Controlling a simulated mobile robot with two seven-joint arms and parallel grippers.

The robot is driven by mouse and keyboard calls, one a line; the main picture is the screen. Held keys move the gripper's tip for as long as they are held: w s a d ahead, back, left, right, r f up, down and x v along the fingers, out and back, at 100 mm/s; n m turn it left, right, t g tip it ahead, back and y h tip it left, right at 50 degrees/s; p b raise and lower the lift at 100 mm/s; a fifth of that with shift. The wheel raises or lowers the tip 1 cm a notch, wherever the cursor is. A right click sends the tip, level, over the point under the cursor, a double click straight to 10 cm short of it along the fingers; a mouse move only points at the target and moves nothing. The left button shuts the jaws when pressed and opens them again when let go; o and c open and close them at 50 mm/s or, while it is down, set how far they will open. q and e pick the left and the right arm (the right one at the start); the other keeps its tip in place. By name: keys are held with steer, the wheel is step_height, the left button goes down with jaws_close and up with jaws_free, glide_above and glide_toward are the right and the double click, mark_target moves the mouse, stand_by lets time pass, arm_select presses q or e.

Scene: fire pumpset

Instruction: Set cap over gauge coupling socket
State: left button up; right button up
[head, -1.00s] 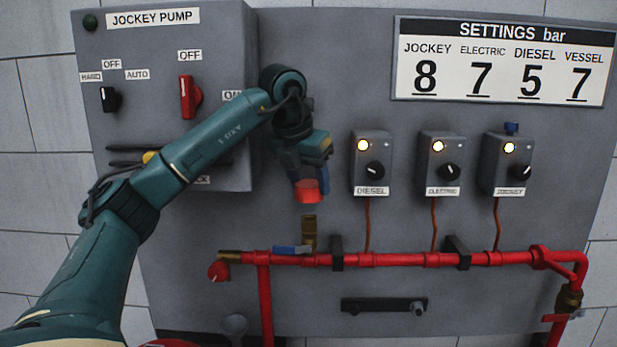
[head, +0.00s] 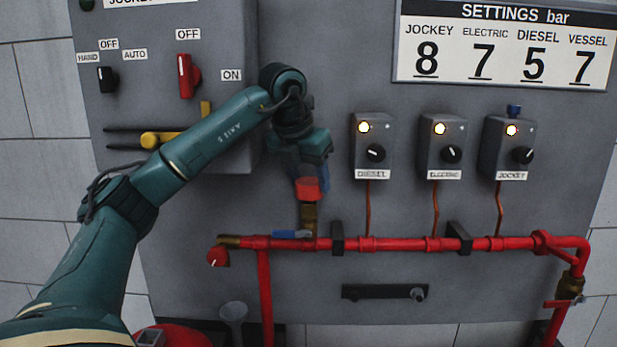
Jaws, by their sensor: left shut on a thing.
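The red cap (head: 307,189) is held in my left gripper (head: 311,183), whose blue-tipped fingers point down. The gripper is shut on it. The brass gauge coupling socket (head: 308,216) stands upright on the red pipe, directly below the cap. In this view the cap's lower edge meets or overlaps the socket's top; I cannot tell whether it is seated. My right gripper is not in view.
The red pipe (head: 400,245) runs across the panel, with a blue-handled valve (head: 292,234) beside the socket. Switch boxes for diesel (head: 372,145), electric (head: 442,145) and jockey (head: 506,148) are to the right. A black bar (head: 385,292) is below.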

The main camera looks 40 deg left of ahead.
arm_select(q)
steer(key=shift+f+b, duration=0.4)
steer(key=shift+f, duration=0.1)
steer(key=shift+f, duration=0.4)
stand_by(0.3)
steer(key=shift+f+b, duration=0.9)
steer(key=shift+f, duration=0.15)
stand_by(0.4)
steer(key=o, duration=1.2)
steer(key=shift+c, duration=0.2)
